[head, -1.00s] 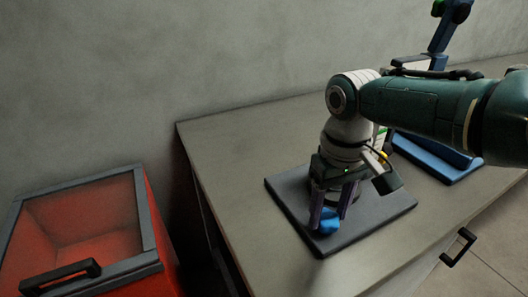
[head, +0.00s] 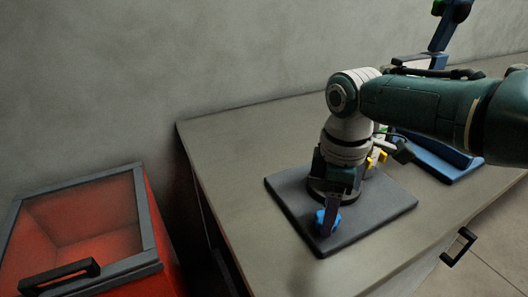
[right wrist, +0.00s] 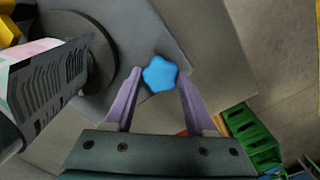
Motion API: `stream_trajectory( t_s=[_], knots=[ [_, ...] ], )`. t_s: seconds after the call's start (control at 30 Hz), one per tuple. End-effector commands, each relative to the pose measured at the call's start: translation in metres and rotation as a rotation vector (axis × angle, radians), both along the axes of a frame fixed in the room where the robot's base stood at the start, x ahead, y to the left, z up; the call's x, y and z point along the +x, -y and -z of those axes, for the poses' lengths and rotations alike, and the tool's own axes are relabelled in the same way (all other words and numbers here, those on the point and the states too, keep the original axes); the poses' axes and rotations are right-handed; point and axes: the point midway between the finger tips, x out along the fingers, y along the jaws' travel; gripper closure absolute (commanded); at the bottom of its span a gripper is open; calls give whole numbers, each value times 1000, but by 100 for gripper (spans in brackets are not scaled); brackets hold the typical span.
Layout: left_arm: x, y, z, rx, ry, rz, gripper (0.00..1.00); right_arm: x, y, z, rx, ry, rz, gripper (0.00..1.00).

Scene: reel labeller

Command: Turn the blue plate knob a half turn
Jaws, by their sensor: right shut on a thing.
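The blue knob (head: 321,222) is a small lobed, star-like knob near the front corner of a dark grey plate (head: 375,221) on the bench. My right gripper (head: 329,218) points down at it, its purple fingers one behind the other in the head view. In the right wrist view the knob (right wrist: 160,73) sits between the two fingertips (right wrist: 160,80), which are shut on it from both sides. The fingers partly hide the knob in the head view. My left gripper is not in view.
A dark round disc (right wrist: 102,66) and a white striped roll (right wrist: 38,88) are close beside the gripper. A blue stand (head: 436,158) is right of the plate. A red box (head: 150,245) with a clear lid stands left of the bench. The bench's left part is clear.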

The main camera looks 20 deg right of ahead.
Motion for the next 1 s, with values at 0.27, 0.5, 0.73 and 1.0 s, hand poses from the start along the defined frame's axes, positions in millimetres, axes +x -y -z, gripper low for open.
stream_trajectory(
  t_s=[0.27, 0.5, 0.73, 1.0],
  knots=[
    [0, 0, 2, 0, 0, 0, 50, 1, -1, -1, 2, 2, -261, 100],
    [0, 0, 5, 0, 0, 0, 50, 1, -1, -1, 2, 1, -470, 100],
    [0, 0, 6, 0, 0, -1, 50, 1, -1, -1, 3, 1, -621, 100],
    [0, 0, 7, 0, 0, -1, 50, 1, -1, -1, 3, 2, -718, 100]
  ],
)
